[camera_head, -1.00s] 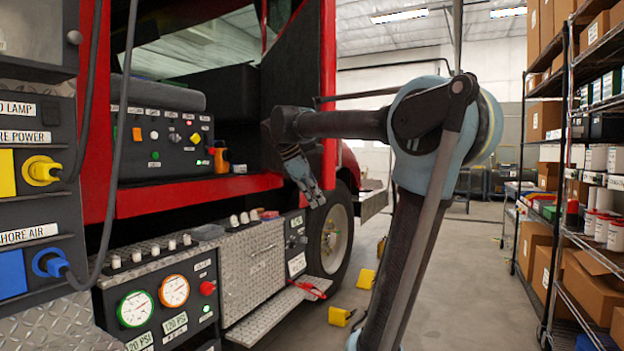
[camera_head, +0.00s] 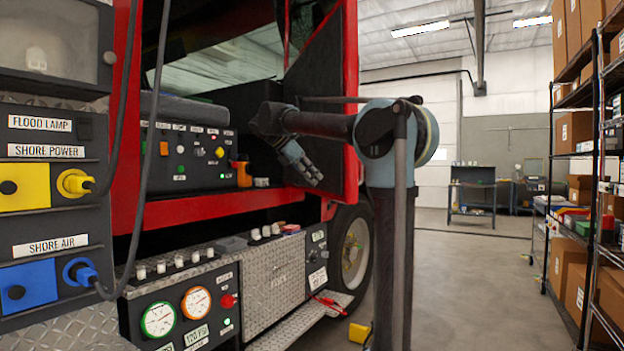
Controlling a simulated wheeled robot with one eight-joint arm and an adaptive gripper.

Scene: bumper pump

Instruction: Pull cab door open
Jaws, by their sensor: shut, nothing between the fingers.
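The cab door (camera_head: 322,70) stands ajar at the right side of the cab opening, with its dark inner panel and red edge (camera_head: 350,90) showing. My gripper (camera_head: 314,178) is shut and empty. It hangs at the cab opening, in front of the lower part of the door's inner panel, pointing down and to the right. I cannot tell whether it touches the panel. My forearm crosses in front of the door's red edge and hides part of it. No outer handle is in view.
A pump panel with gauges (camera_head: 159,319) and a diamond-plate step (camera_head: 290,327) lie below the cab. The front wheel (camera_head: 354,250) is below the door. A yellow block (camera_head: 359,333) lies on the floor. Shelves of boxes (camera_head: 597,140) stand at right; the floor between is open.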

